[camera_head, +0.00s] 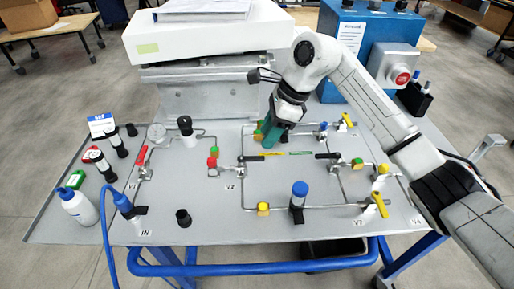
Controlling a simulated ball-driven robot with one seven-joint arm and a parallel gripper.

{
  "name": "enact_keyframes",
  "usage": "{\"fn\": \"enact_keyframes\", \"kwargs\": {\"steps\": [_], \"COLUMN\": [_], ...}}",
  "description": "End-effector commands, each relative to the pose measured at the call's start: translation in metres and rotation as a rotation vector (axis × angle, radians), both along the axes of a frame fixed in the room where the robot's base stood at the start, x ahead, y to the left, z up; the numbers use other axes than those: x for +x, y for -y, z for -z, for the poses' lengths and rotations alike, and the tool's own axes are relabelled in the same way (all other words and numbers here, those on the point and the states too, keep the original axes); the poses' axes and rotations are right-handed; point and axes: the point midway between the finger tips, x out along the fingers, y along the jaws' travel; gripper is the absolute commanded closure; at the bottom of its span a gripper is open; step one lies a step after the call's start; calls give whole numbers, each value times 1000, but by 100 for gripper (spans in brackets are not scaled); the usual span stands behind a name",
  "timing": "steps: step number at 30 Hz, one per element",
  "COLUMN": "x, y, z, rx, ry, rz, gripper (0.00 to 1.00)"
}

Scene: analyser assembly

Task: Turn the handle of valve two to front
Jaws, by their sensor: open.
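The grey panel (200,215) carries thin pipes and several valves. A small label that seems to read V2 (229,187) is left of the panel's centre. Beside it is a valve with a black handle (252,158), which lies pointing right along the pipe. I take this as valve two, though the label is tiny. My gripper (272,135), with teal-green fingers, hangs over the panel just behind and right of this handle. It looks apart from the handle. Its jaws are open, but the gap between the fingertips is hard to see.
Another black handle (327,155) lies to the right. A tall blue-capped fitting (299,195) rises in front. A white instrument (210,40) and a blue box (370,30) stand behind.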

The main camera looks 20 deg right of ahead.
Motion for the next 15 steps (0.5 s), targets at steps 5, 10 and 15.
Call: {"fn": "enact_keyframes", "kwargs": {"steps": [5, 10, 15], "x": [2, 5, 7], "y": [-14, -22, -27], "z": [31, 53, 64], "rx": [3, 3, 2], "ry": [-3, -2, 1], "rz": [0, 0, -1], "gripper": [57, 57, 57]}}
